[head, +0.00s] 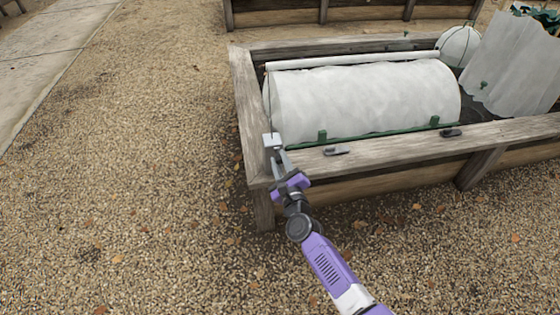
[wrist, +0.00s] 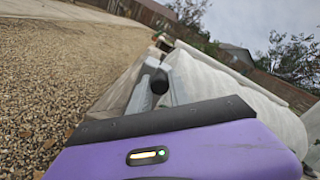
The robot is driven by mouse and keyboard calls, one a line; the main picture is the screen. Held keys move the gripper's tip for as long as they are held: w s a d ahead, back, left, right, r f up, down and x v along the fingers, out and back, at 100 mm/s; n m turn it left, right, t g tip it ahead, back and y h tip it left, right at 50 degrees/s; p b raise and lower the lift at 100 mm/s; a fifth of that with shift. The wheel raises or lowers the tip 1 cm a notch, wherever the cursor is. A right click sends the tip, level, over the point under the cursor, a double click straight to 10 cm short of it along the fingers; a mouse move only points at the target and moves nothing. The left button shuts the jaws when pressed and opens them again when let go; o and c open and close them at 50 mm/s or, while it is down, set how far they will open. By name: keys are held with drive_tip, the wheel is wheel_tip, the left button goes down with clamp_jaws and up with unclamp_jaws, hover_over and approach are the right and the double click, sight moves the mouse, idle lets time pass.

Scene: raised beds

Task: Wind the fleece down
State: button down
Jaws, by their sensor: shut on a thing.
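The white fleece (head: 370,100) is arched over the raised bed like a tunnel, and it also shows in the wrist view (wrist: 225,85). A pale roll or bar (head: 350,61) lies along the back of its top. My gripper (head: 276,155) is at the front left corner of the bed, beside the tunnel's left end. In the wrist view my gripper (wrist: 160,88) is closed on a small dark, round-ended piece (wrist: 160,81), which looks like a handle. A grey block (wrist: 154,64) sits just beyond it. What the handle joins to is hidden.
The wooden bed frame (head: 400,146) has dark clips (head: 336,151) on its front board. Green clips (head: 322,136) sit along the tunnel's front edge. A white dome (head: 458,46) and a hanging white sheet (head: 512,65) stand at the right. Gravel (head: 130,170) to the left is open.

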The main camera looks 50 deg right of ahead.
drive_tip(key=shift+a, duration=0.15)
drive_tip(key=shift+w+a+r+n+p, duration=0.15)
drive_tip(key=shift+w+a+n+p, duration=0.2)
drive_tip(key=shift+n+p, duration=0.6)
drive_tip(key=w+a+f+n+p, duration=0.1)
drive_tip(key=a+f+n+p, duration=0.1)
drive_tip(key=n, duration=0.6)
drive_tip(key=w+a+f+n+g+p, duration=0.1)
drive_tip(key=f+n, duration=0.3)
drive_tip(key=n, duration=0.4)
drive_tip(key=shift+w+a+n+h+p, duration=0.35)
drive_tip(key=shift+a+p, duration=0.15)
drive_tip(key=shift+a, duration=0.1)
drive_tip(key=shift+f, duration=0.1)
drive_tip(key=c, duration=1.2)
unclamp_jaws()
drive_tip(key=shift+c, duration=0.2)
